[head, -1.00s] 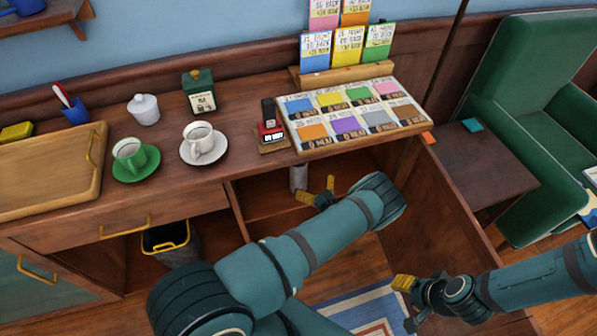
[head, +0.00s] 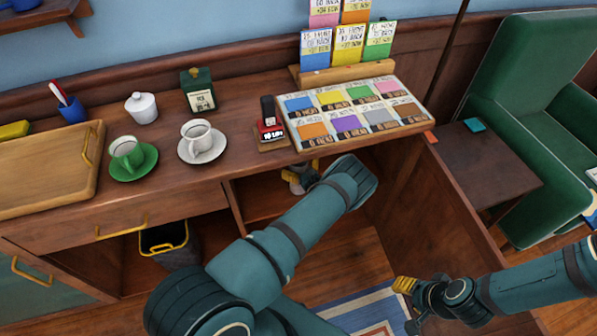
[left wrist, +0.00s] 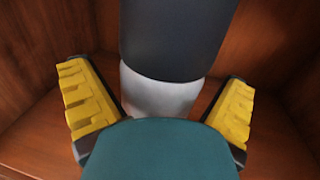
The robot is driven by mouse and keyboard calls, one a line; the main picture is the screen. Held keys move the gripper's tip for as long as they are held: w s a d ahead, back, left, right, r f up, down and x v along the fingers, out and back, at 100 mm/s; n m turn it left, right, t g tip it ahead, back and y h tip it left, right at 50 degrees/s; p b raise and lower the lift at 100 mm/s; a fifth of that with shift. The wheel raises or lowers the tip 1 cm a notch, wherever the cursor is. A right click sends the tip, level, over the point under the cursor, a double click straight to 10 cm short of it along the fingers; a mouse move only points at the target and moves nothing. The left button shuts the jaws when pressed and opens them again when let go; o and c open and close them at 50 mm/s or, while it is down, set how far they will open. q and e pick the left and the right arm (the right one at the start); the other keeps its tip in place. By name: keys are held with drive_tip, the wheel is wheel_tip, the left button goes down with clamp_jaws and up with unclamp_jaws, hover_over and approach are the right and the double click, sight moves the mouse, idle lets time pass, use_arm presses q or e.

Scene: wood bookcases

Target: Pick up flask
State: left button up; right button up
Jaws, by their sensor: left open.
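The flask (left wrist: 170,92) is a cylinder with a dark grey upper part and a light grey lower part. In the left wrist view it stands upright in a wooden compartment, between the two yellow finger pads of my left gripper (left wrist: 158,110). The left gripper is open, with a gap showing on each side of the flask. In the head view the left gripper (head: 298,180) is under the desk top, partly hidden by my forearm; the flask is mostly hidden there. My right gripper (head: 404,306) is open and empty at the lower right, over the floor.
The desk top (head: 235,166) overhangs the compartment, with a wooden side panel (head: 440,215) at right. Two cups, a stamp (head: 270,128), a card board (head: 350,115) and a tray (head: 50,175) rest on top. A bin (head: 172,243) stands in the left compartment.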

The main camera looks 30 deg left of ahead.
use_arm(q)
drive_tip(key=c, duration=1.3)
drive_tip(key=shift+d+r, duration=0.1)
